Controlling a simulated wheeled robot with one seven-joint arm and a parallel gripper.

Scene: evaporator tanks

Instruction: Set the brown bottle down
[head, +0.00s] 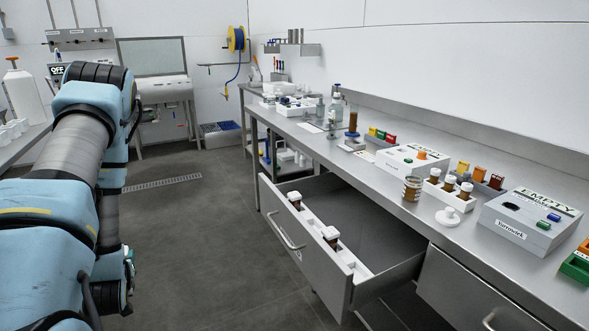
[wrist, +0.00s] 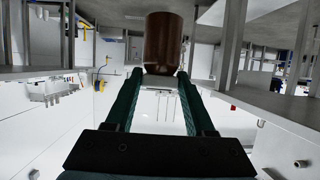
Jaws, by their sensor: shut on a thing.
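In the wrist view a brown bottle (wrist: 163,42) is held at the tips of my gripper (wrist: 160,74), with the dark green fingers on either side of it. The wrist picture looks upside down, and I see no cap on the held bottle. My gripper and this bottle do not show in the head view. Other brown bottles with white caps stand in a white rack in the open drawer (head: 294,198) (head: 331,236), and several stand in a white rack on the bench (head: 449,183).
The open drawer (head: 345,292) juts out from the steel bench (head: 385,190). An amber jar (head: 412,188), a white lid (head: 447,217), a grey box marked EMPTY (head: 530,218) and a white box (head: 399,160) stand on the bench. The floor (head: 190,240) left of the drawer is clear.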

